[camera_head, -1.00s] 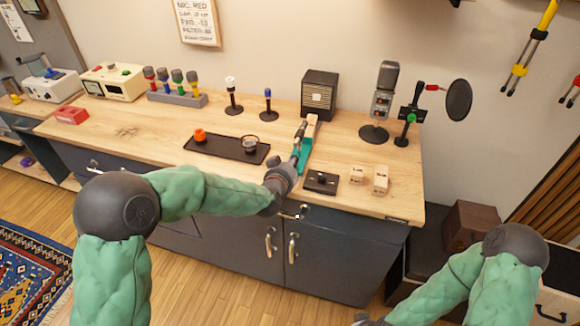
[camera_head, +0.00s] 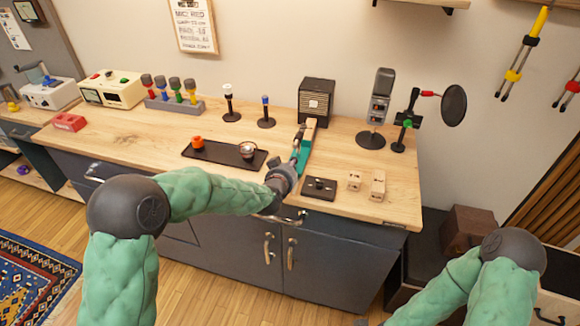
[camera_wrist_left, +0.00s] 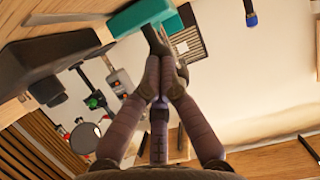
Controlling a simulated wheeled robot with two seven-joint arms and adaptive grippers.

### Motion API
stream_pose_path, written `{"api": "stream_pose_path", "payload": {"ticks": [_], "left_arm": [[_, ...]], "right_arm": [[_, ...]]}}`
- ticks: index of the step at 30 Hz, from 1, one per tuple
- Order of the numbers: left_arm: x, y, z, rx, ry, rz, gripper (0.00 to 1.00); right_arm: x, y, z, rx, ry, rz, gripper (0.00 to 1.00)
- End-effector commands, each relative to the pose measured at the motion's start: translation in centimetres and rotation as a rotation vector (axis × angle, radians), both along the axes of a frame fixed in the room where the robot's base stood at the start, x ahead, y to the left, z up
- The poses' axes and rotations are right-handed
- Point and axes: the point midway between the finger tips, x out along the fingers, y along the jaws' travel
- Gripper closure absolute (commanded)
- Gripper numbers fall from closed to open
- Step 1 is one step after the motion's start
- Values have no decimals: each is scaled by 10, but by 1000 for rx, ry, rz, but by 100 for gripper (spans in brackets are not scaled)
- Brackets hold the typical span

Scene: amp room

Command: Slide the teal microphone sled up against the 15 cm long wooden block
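The teal sled (camera_head: 303,158) lies on the workbench in front of the speaker, pointing away from me. A long pale wooden block (camera_head: 310,127) lies at its far end; I cannot tell if the two touch. The sled shows teal at the top of the left wrist view (camera_wrist_left: 140,15). My left gripper (camera_head: 299,138) is low over the sled's left side. In the left wrist view its fingers (camera_wrist_left: 165,55) are together, tips at the teal part, with nothing seen between them. Contact with the sled is unclear. My right gripper is mostly cut off at the bottom edge.
A black tray (camera_head: 214,161) with an orange piece and metal cup lies left of the gripper. A black plate (camera_head: 319,195) and two small wooden blocks (camera_head: 354,181) (camera_head: 378,186) lie right. The speaker (camera_head: 316,100) stands behind, and the large microphone (camera_head: 380,98) behind right.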

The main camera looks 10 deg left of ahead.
Motion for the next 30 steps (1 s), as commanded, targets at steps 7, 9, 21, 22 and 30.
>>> {"api": "stream_pose_path", "payload": {"ticks": [7,9,21,22,30], "left_arm": [[3,1,5,0,-12,3,100],[4,1,5,0,-13,4,100],[-8,2,11,0,-15,4,100],[-11,2,11,0,-14,4,100],[-35,2,15,-1,-8,2,100]], "right_arm": [[0,0,0,0,0,0,17],[0,0,0,0,0,0,17],[0,0,3,0,0,0,17],[0,0,4,0,0,0,17],[0,0,9,0,0,0,17]]}}
